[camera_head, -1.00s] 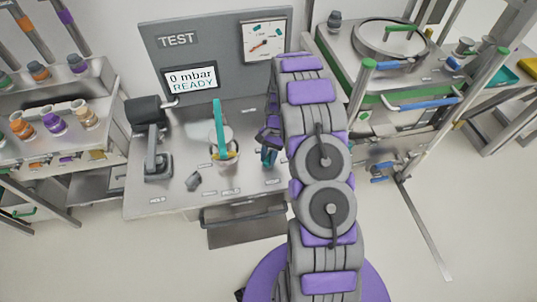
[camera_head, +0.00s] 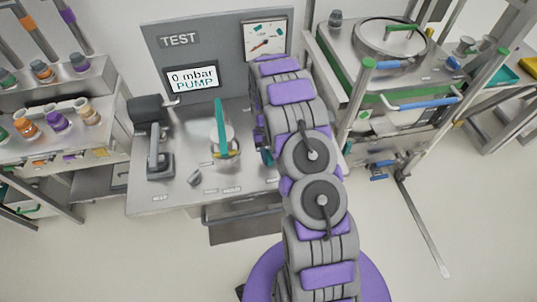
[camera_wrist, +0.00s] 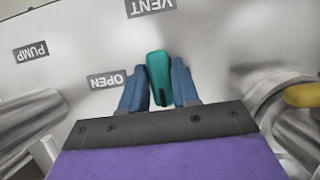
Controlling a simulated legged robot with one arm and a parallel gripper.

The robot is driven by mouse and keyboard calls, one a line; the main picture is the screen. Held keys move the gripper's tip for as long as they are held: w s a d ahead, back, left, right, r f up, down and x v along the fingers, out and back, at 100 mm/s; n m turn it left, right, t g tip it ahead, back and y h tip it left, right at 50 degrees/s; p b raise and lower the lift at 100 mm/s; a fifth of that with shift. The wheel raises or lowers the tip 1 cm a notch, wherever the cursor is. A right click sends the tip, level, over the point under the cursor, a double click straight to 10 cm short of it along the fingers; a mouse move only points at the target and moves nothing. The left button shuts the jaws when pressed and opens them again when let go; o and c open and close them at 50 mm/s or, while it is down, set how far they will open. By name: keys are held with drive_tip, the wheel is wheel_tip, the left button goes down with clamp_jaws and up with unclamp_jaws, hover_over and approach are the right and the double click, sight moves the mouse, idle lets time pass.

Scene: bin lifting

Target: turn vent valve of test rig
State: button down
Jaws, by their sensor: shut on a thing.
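In the wrist view, the teal vent valve handle (camera_wrist: 158,72) stands between the two blue fingers of my gripper (camera_wrist: 159,66), which is shut on it. The grey labels VENT (camera_wrist: 150,7) and OPEN (camera_wrist: 106,80) lie on the panel beside it, upside down in this view. In the head view, the test rig (camera_head: 215,60) stands ahead of me, and its display (camera_head: 193,78) reads "0 mbar PUMP". My arm hides the vent valve and most of my gripper there.
A part with an upright teal piece (camera_head: 220,125) stands on the rig's bench. A black-headed lever (camera_head: 150,112) is at its left. A bottle shelf (camera_head: 50,120) is at far left; a steel vessel frame (camera_head: 392,45) stands at right. A gauge (camera_head: 265,40) is on the back panel.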

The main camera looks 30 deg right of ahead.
drive_tip(key=shift+w, duration=0.15)
drive_tip(key=c, duration=0.9)
unclamp_jaws()
drive_tip(key=shift+d, duration=0.1)
drive_tip(key=shift+r, duration=0.1)
drive_tip(key=p+v, duration=0.1)
drive_tip(key=v, duration=1.6)
drive_tip(key=shift+r, duration=0.15)
